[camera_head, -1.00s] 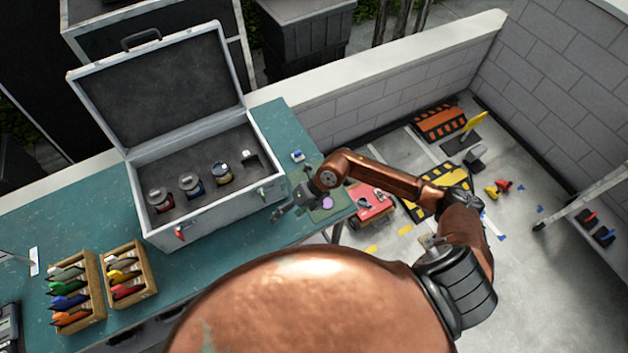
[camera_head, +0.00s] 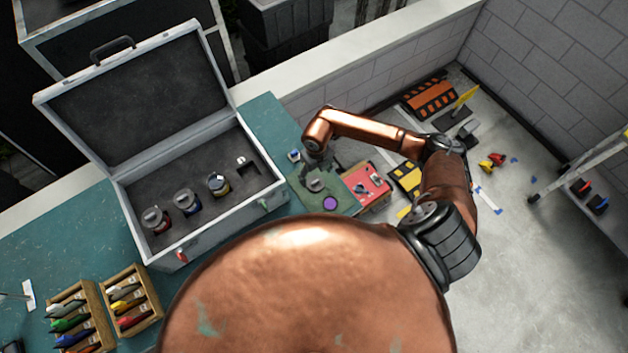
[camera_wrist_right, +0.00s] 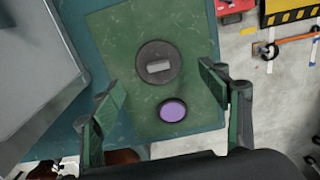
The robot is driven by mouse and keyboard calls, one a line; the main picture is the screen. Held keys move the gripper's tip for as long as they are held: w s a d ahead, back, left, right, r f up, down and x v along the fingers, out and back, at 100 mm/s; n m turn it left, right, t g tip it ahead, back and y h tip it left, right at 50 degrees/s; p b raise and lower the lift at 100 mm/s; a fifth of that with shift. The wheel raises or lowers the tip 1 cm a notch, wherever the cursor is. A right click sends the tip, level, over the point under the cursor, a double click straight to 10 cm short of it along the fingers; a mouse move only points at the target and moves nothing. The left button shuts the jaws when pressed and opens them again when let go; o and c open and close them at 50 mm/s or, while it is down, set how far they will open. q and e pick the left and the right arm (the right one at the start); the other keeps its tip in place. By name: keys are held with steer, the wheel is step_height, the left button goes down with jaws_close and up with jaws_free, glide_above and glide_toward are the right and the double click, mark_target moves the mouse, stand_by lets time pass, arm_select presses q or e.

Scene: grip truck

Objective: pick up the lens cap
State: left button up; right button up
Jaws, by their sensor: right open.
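A dark round disc with a raised grey bar, which looks like the lens cap (camera_wrist_right: 157,65), lies flat on a green mat (camera_wrist_right: 112,45) at the bench's right end. It also shows in the head view (camera_head: 315,186), just below my right gripper (camera_head: 317,166). A purple disc (camera_wrist_right: 173,112) lies beside it on the mat, apart from it. In the wrist view my right gripper (camera_wrist_right: 160,80) is open and empty, one finger on each side of the dark disc and pointing down at the mat. My left gripper is not in view.
The open grey case (camera_head: 222,210) with several jars stands left of the mat. A small blue-and-white item (camera_head: 294,155) sits behind the mat. A red box (camera_head: 367,184) is just right of it. Two wooden trays (camera_head: 150,318) are at front left.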

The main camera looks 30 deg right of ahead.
mark_target(315, 181)
steer(key=f, duration=0.1)
steer(key=f+p, duration=0.1)
steer(key=f, duration=0.1)
steer(key=shift+w+a+f, duration=0.15)
steer(key=shift+w+f, duration=0.1)
steer(key=shift+f, duration=0.7)
steer(key=c, duration=0.7)
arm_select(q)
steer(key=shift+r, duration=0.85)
arm_select(e)
steer(key=shift+s, duration=0.1)
steer(key=shift+c, duration=0.9)
